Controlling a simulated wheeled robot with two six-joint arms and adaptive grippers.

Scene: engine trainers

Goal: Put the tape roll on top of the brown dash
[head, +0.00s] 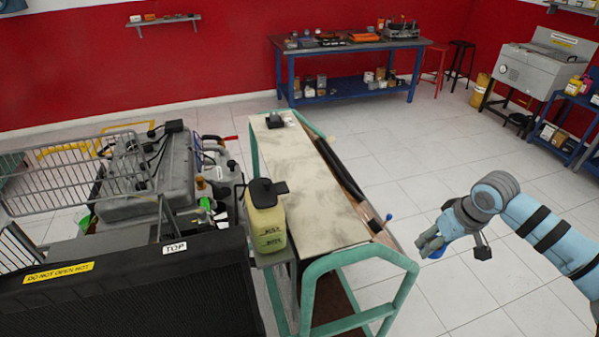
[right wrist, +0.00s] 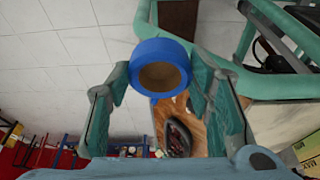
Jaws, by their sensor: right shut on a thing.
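The blue tape roll (right wrist: 160,50) sits between the fingers of my right gripper (right wrist: 163,75) in the right wrist view, its open hole facing the camera. In the head view the right gripper (head: 432,243) is over the floor, to the right of the trainer stand, and a bit of the blue roll (head: 438,252) shows under it. The gripper is shut on the roll. The brown dash (head: 347,180) is a narrow wooden strip along the stand's right side, seen edge-on. In the right wrist view the brown dash (right wrist: 162,112) shows a dark gauge, beyond the roll. My left gripper is not in view.
The stand has a green tubular frame (head: 352,253) and a pale top panel (head: 305,180). A yellow jug (head: 266,225) stands at its left, beside an engine (head: 150,180). A blue-legged workbench (head: 345,45) stands at the back. The floor around the right gripper is clear.

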